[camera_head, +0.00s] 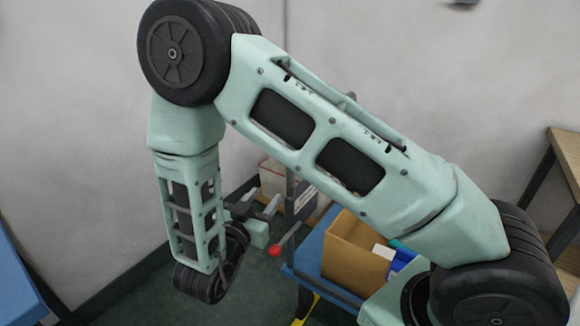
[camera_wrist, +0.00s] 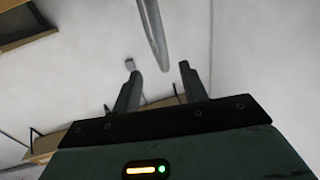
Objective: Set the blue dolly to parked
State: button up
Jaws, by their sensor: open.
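The blue dolly (camera_head: 312,248) stands low in the middle of the head view. It carries a cardboard box and has a grey upright post (camera_head: 290,190). A lever with a red ball knob (camera_head: 275,250) sticks out on its left side, and a yellow part (camera_head: 304,308) shows low down. My gripper (camera_head: 256,203) is open and empty just left of the post, above the red knob. In the wrist view my open fingers (camera_wrist: 160,75) point toward a grey bar (camera_wrist: 155,35), probably the post; I cannot tell its distance. My arm hides part of the dolly.
The cardboard box (camera_head: 345,262) on the dolly holds white, teal and blue items. A pale bin (camera_head: 272,178) stands behind the post. A wooden table (camera_head: 567,155) is at the right, and a blue surface (camera_head: 15,285) at the far left. The wall is close behind.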

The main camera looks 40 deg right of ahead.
jog(key=x, duration=1.6)
jog(key=shift+p, duration=0.4)
jog(key=shift+d, duration=0.1)
grip_shut()
